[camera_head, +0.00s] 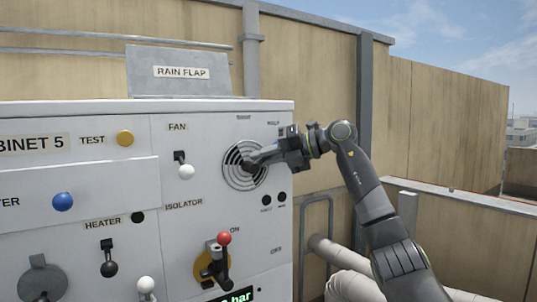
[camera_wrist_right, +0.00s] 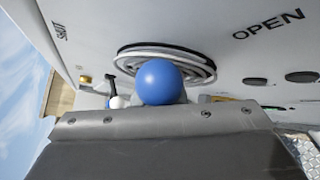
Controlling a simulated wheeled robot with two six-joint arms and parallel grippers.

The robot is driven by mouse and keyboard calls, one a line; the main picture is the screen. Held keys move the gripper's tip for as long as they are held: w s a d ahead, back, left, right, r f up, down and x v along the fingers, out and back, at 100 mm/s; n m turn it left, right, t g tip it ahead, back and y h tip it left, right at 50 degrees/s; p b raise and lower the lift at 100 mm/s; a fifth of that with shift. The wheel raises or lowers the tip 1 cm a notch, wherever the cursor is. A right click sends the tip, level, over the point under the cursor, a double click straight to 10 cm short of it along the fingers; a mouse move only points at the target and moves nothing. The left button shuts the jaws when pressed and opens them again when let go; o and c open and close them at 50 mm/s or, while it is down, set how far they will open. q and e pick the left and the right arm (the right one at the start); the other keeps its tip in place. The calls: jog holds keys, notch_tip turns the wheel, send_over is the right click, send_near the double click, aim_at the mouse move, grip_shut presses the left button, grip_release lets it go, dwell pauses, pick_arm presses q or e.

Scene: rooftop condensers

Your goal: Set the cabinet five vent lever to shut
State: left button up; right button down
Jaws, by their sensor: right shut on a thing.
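Cabinet five (camera_head: 218,205) is a white panel on the left of the head view. Its round slotted vent (camera_head: 232,181) is at the upper right of the front. My right gripper (camera_head: 256,163) reaches in from the right and is shut on the vent lever in front of the vent. The gripper hides the lever in the head view. In the right wrist view a blue ball knob (camera_wrist_right: 160,82) shows just beyond the grey gripper edge, in front of the vent rings (camera_wrist_right: 135,52). SHUT is printed to its left, OPEN to its right. The lever's exact angle is hidden.
Close by are the fan switch (camera_head: 186,171), the red-knobbed isolator (camera_head: 224,238) and the heater lever (camera_head: 109,268). A rain flap (camera_head: 180,85) stands on top. Pale pipes (camera_head: 345,285) run beside the cabinet at lower right. A fence (camera_head: 435,110) stands behind.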

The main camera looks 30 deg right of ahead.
jog(key=shift+s+a+f, duration=0.25)
jog(key=shift+a+f, duration=0.15)
jog(key=shift+f, duration=0.35)
jog(key=c, duration=1.8)
grip_release()
jog(key=shift+d+f, duration=0.2)
jog(key=shift+f, duration=0.05)
jog(key=shift+o, duration=2.2)
jog(key=shift+a, duration=0.2)
jog(key=shift+o, duration=1.1)
jog(key=shift+w+a, duration=0.15)
jog(key=shift+a, duration=0.15)
jog(key=shift+a+r, duration=0.1)
jog(key=shift+r, duration=0.1)
pick_arm(q)
jog(key=shift+s+a+f, duration=0.1)
jog(key=shift+s+a, duration=0.1)
jog(key=shift+s, duration=0.55)
pick_arm(e)
jog(key=shift+r, duration=0.15)
pick_arm(q)
jog(key=shift+s, duration=0.5)
pick_arm(e)
jog(key=shift+r, duration=0.1)
